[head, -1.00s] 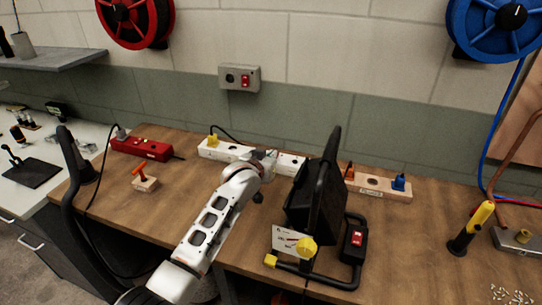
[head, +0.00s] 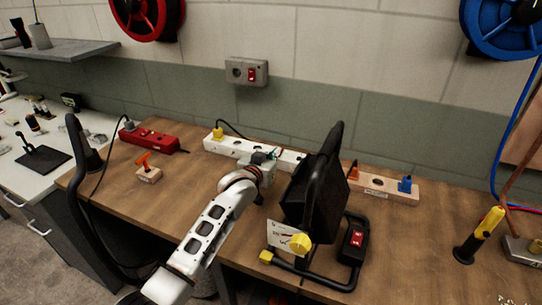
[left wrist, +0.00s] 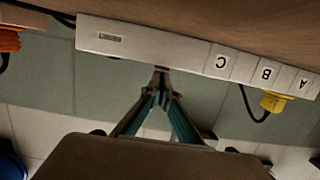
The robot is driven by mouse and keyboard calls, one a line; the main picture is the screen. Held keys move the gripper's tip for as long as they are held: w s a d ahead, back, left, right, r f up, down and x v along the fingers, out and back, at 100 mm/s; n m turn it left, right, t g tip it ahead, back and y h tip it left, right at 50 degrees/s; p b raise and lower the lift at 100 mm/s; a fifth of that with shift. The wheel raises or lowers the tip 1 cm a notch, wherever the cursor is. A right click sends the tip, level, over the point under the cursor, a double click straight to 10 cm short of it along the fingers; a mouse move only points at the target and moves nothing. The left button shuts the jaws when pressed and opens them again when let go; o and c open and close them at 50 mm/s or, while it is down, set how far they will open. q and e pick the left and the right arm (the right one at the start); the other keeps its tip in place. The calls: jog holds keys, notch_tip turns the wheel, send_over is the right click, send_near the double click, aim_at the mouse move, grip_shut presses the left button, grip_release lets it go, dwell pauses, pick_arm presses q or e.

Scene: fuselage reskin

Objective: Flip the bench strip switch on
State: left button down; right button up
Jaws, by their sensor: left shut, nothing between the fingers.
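The white bench strip (head: 228,147) lies along the back of the bench, with a yellow plug (head: 217,134) at its left end. In the left wrist view the strip (left wrist: 150,45) appears upside down, with sockets lettered A, B and C. My left gripper (left wrist: 161,74) is shut and empty. Its fingertips are at the strip's edge, beyond socket C. A small red patch, probably the switch (left wrist: 161,68), shows just at the tips and is mostly hidden; I cannot tell its position or whether they touch. In the head view my left gripper (head: 272,157) partly covers the strip.
A black work lamp (head: 315,185) stands close to the right of my left arm. A red strip (head: 150,139) and a small wooden block with an orange handle (head: 148,174) are to the left. A wall box (head: 246,71) is above.

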pick_arm(q)
jog(key=r+p+v, duration=0.2)
jog(key=p+v, duration=0.2)
jog(key=v, duration=0.7)
jog(key=shift+d+r, duration=0.35)
pick_arm(e)
jog(key=s+d, duration=0.1)
jog(key=s+d+r, duration=0.1)
jog(key=shift+d+r+h, duration=0.2)
jog(key=shift+d+h, duration=0.15)
jog(key=shift+h, duration=0.05)
pick_arm(q)
jog(key=shift+w, duration=0.1)
pick_arm(e)
jog(key=shift+s+d, duration=0.1)
jog(key=shift+d, duration=0.05)
